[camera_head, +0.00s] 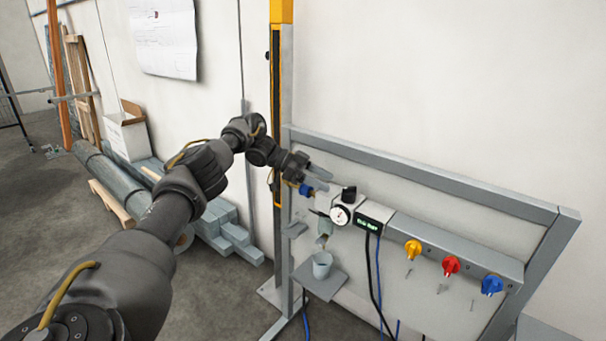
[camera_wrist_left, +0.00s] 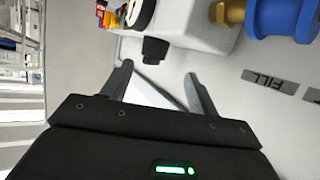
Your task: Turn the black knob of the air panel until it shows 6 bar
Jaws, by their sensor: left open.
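The black knob (camera_head: 349,192) sits on top of the white regulator block (camera_head: 362,203) of the air panel (camera_head: 430,180). The round gauge (camera_head: 340,215) is on the block's front; its reading is too small to tell. A green-lit display (camera_head: 368,224) is beside it, its text unreadable. My left gripper (camera_head: 318,178) is open and empty, up and left of the knob. In the left wrist view the black knob (camera_wrist_left: 154,50) lies just beyond the fingertips of the open gripper (camera_wrist_left: 158,70), apart from them. My right gripper is not in view.
A blue valve (camera_head: 306,190) is close to my left gripper; it also shows in the wrist view (camera_wrist_left: 283,18). Yellow (camera_head: 413,249), red (camera_head: 451,265) and blue (camera_head: 492,285) knobs line the right. A cup (camera_head: 322,265) stands on a small shelf below.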

